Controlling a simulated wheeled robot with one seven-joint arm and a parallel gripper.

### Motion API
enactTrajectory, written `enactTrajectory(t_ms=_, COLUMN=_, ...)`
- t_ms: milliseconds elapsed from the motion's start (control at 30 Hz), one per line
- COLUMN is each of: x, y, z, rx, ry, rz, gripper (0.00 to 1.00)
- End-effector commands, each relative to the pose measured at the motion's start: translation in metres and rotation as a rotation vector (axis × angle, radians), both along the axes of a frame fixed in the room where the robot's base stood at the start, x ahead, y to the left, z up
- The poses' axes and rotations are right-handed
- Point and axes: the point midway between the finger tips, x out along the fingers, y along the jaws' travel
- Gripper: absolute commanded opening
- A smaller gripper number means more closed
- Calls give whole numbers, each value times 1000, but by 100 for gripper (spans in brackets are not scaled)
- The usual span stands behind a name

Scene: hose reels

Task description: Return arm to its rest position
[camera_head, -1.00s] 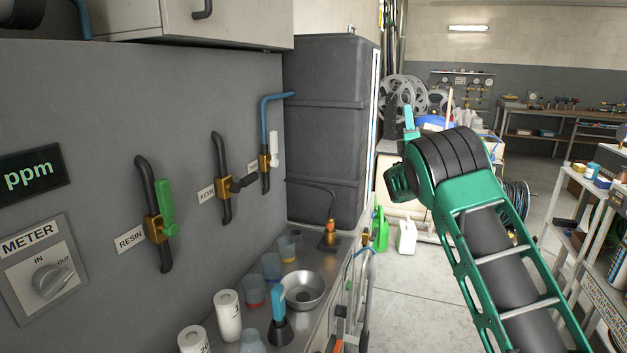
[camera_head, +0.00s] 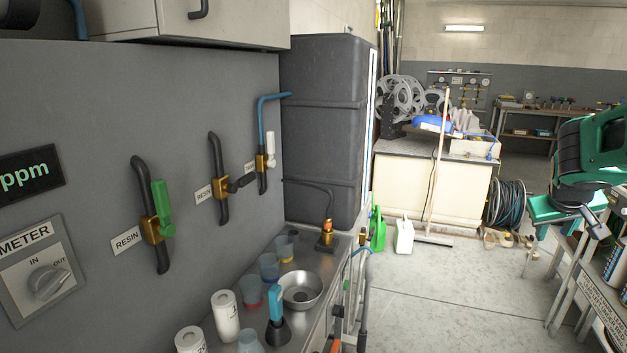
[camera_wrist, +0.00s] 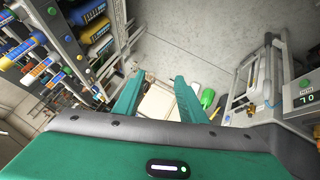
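My arm (camera_head: 584,165), green and black, is at the right edge of the head view, partly cut off by the frame. It is folded there in front of the shelving, and it is apart from the wall panel and the counter. In the wrist view the two green fingers of my gripper (camera_wrist: 159,82) stand apart with a gap between them. Nothing is held between them, and floor and distant objects show through the gap. In the head view the fingers cannot be clearly made out.
A shelf rack (camera_head: 592,290) stands at the right, close by my arm. A steel counter (camera_head: 308,325) with cups and a bowl (camera_head: 300,289) runs along the left wall. A green can (camera_head: 378,232) and a white jug (camera_head: 404,237) stand on the floor. The middle floor is clear.

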Motion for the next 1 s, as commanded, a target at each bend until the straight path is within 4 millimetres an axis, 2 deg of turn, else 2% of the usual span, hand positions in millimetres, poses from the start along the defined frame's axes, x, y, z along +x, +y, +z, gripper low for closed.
enactTrajectory(t_ms=33, x=-32, y=9, z=-9, rx=69, ry=27, rz=-36, gripper=38)
enactTrajectory(t_ms=300, x=-185, y=81, z=-57, rx=398, ry=219, rz=-210, gripper=38)
enactTrajectory(t_ms=400, x=-233, y=109, z=-69, rx=486, ry=290, rz=-265, gripper=38)
enactTrajectory(t_ms=500, x=-270, y=130, z=-77, rx=550, ry=348, rz=-308, gripper=38)
enactTrajectory(t_ms=600, x=-294, y=145, z=-82, rx=588, ry=389, rz=-335, gripper=38)
enactTrajectory(t_ms=700, x=-305, y=152, z=-85, rx=607, ry=410, rz=-349, gripper=38)
enactTrajectory(t_ms=900, x=-307, y=153, z=-85, rx=610, ry=414, rz=-352, gripper=38)
enactTrajectory(t_ms=933, x=-307, y=153, z=-85, rx=610, ry=414, rz=-352, gripper=33)
enactTrajectory(t_ms=1000, x=-307, y=153, z=-85, rx=610, ry=414, rz=-351, gripper=31)
